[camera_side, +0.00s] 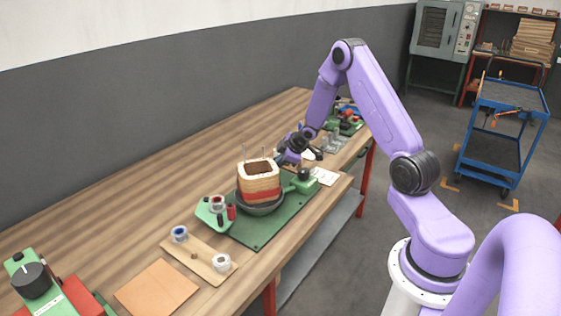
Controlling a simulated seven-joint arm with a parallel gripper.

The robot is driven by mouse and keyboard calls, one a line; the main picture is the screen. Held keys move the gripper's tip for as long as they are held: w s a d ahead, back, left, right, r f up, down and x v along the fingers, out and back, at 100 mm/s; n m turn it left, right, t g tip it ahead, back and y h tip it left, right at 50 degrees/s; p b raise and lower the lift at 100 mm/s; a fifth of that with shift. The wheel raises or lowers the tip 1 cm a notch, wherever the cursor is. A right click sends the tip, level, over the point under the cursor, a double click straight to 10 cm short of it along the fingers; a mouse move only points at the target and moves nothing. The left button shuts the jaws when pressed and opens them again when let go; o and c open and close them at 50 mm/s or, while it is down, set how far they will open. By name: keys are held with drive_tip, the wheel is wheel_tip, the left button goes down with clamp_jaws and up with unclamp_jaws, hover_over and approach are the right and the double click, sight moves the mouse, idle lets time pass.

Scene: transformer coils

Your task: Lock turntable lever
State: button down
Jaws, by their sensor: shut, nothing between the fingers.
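The turntable (262,209) is a dark round disc on a green base plate (262,238). A square wound coil (259,186), tan with red lower bands, stands on it with thin upright pins. A small green block with a black ball knob (303,174), which looks like the lever, sits at the turntable's right. My gripper (281,160) is shut and empty. It is just behind and left of the knob in the picture, above the plate and close to the coil's upper right. Whether it touches the lever cannot be told at this size.
A green holder with spools (213,211) stands left of the coil. A wooden board with spools (199,259) and a tan sheet (156,287) lie nearer. A green and red device (42,284) is at lower left. Tools crowd the bench's far end. The bench's left side (130,205) is clear.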

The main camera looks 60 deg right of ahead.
drive_tip(key=shift+w+d, duration=0.15)
drive_tip(key=shift+w+d+n+y, duration=0.3)
drive_tip(key=shift+n+y, duration=0.2)
drive_tip(key=shift+n, duration=0.3)
idle(0.7)
drive_tip(key=shift+d+n, duration=0.2)
drive_tip(key=shift+n, duration=0.1)
drive_tip(key=shift+w+d+n+g+y, duration=0.2)
drive_tip(key=shift+w+n+y, duration=0.2)
drive_tip(key=shift+n+y, duration=0.35)
drive_tip(key=shift+w+d+n+g+y, duration=0.2)
drive_tip(key=shift+w+n+y, duration=0.25)
drive_tip(key=shift+n, duration=0.55)
drive_tip(key=shift+w+d+n+g+y, duration=0.1)
drive_tip(key=shift+w+d+n+y, duration=0.2)
drive_tip(key=shift+n+y, duration=0.45)
drive_tip(key=shift+w, duration=0.85)
